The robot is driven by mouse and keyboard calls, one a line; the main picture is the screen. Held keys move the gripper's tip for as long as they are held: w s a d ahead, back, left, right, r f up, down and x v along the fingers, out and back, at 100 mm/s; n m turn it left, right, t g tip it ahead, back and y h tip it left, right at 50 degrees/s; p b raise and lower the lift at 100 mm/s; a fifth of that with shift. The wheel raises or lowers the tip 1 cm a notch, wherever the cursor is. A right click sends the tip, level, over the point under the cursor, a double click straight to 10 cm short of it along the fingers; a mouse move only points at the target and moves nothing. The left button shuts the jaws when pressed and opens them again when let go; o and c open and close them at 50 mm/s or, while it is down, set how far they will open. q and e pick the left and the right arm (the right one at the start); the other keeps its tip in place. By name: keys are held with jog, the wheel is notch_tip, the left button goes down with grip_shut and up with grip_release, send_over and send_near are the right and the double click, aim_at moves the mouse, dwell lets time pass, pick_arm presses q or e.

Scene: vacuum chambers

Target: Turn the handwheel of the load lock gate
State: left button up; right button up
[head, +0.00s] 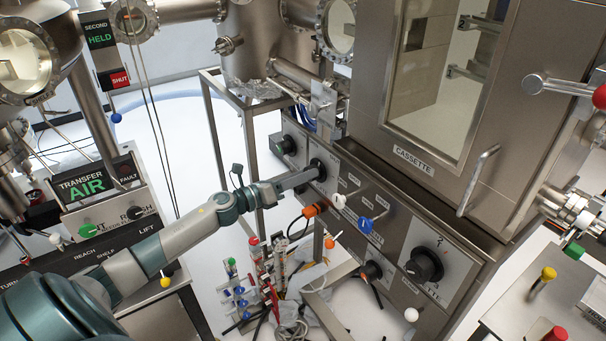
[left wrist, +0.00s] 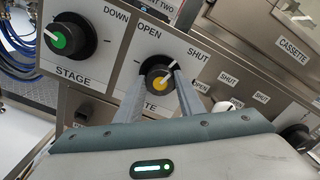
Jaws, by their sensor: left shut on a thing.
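A round black handwheel with a yellow hub (left wrist: 158,82) and a white pointer sits on a front panel plate marked OPEN and SHUT. Its lower label is mostly hidden by my fingers; only "TE" shows. The pointer leans up and right, toward SHUT. My left gripper (left wrist: 160,88) is shut on this handwheel, one finger on each side of it. In the head view my left gripper (head: 312,174) reaches the panel and the handwheel (head: 319,166) shows just behind the fingertips. My right gripper is not in view.
A STAGE knob with a green hub (left wrist: 62,38) is left of the handwheel. Small white and blue levers (head: 366,224) and a larger black knob (head: 425,265) are to the right. A rack of bottles (head: 262,270) stands below my arm. The CASSETTE door (head: 470,150) is above.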

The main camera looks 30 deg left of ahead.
pick_arm(q)
jog(key=n+p, duration=0.3)
jog(key=n, duration=0.7)
jog(key=n+p, duration=0.2)
jog(key=n, duration=0.8)
jog(key=shift+f+n+p, duration=0.2)
jog(key=shift+n+p, duration=0.1)
jog(key=shift+p, duration=0.1)
jog(key=o, duration=1)
jog(key=shift+a, duration=0.1)
jog(key=shift+o, duration=0.2)
jog(key=shift+s, duration=0.1)
